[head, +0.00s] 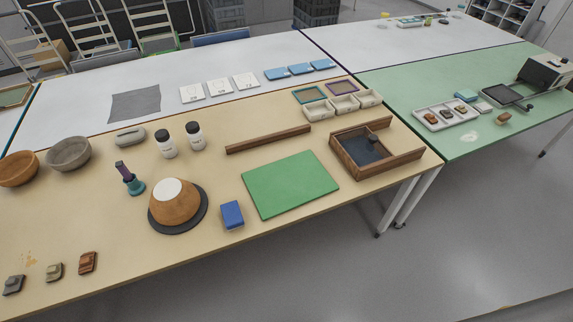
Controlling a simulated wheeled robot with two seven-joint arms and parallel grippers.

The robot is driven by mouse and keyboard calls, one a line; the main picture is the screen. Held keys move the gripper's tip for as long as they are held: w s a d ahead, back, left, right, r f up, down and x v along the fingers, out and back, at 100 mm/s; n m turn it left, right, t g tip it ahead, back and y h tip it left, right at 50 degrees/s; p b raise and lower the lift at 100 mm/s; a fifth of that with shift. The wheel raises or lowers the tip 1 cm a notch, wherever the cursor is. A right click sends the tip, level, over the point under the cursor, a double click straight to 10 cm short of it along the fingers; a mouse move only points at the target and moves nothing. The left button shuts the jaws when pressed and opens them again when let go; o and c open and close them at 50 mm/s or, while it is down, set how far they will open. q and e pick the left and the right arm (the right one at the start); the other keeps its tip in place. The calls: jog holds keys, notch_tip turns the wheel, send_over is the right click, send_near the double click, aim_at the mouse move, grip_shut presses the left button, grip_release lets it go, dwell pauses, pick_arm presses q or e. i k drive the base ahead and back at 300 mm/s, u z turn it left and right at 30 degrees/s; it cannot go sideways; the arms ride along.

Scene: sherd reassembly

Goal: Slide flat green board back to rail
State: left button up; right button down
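The flat green board (289,185) lies on the tan table near its front edge, right of the blue block. The rail (268,139) is a long dark brown wooden bar lying behind the board. A strip of bare tabletop shows between the board's back edge and the rail, so they are apart. The board sits slightly turned relative to the rail. Neither of my grippers shows in the head view.
A blue block (232,215) stands close to the board's left side. A wooden box (369,149) with a dark inside is to its right. A bowl-shaped vessel (174,204) sits on a dark disc at left. Two white jars (195,135) stand left of the rail.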

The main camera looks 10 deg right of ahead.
aim_at(277, 188)
jog(key=z, duration=0.65)
jog(key=k, duration=0.65)
jog(key=u, duration=1.15)
jog(key=i, duration=0.5)
